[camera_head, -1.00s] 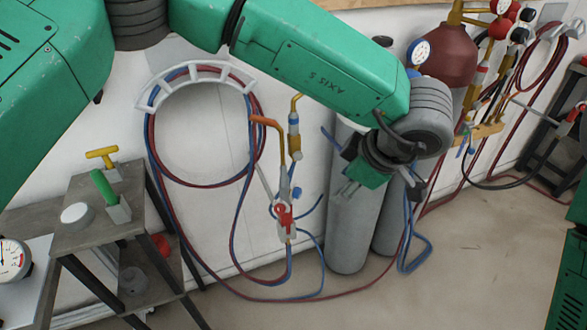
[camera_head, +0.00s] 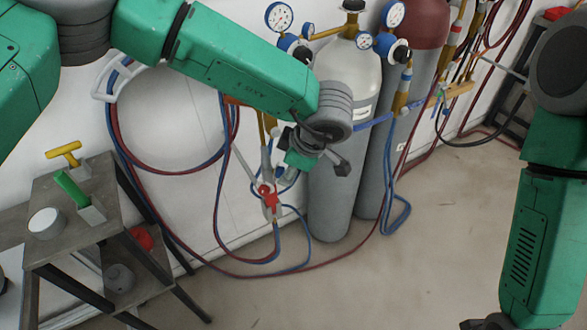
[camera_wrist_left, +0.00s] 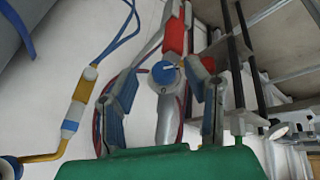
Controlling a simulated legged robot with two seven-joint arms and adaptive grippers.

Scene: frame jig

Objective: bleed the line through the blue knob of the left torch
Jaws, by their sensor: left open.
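The left torch (camera_head: 268,190) hangs upright at the wall rack, with a red knob (camera_head: 265,197) low on it. Its blue knob (camera_head: 283,173) is partly hidden behind my gripper in the head view. In the left wrist view the blue knob (camera_wrist_left: 163,73) faces the camera, with a white line on its face. My left gripper (camera_head: 309,154) is in front of the torch. In the left wrist view its two fingers (camera_wrist_left: 162,82) are open on either side of the knob, apparently not touching it. My right gripper (camera_head: 489,321) shows only in part at the bottom edge.
Grey cylinders (camera_head: 340,190) with gauges stand just right of the torch. Red and blue hoses (camera_head: 215,255) loop below it. A small table (camera_head: 85,235) with a yellow-handled tool (camera_head: 64,152) is at left. The floor (camera_head: 420,260) in front is clear.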

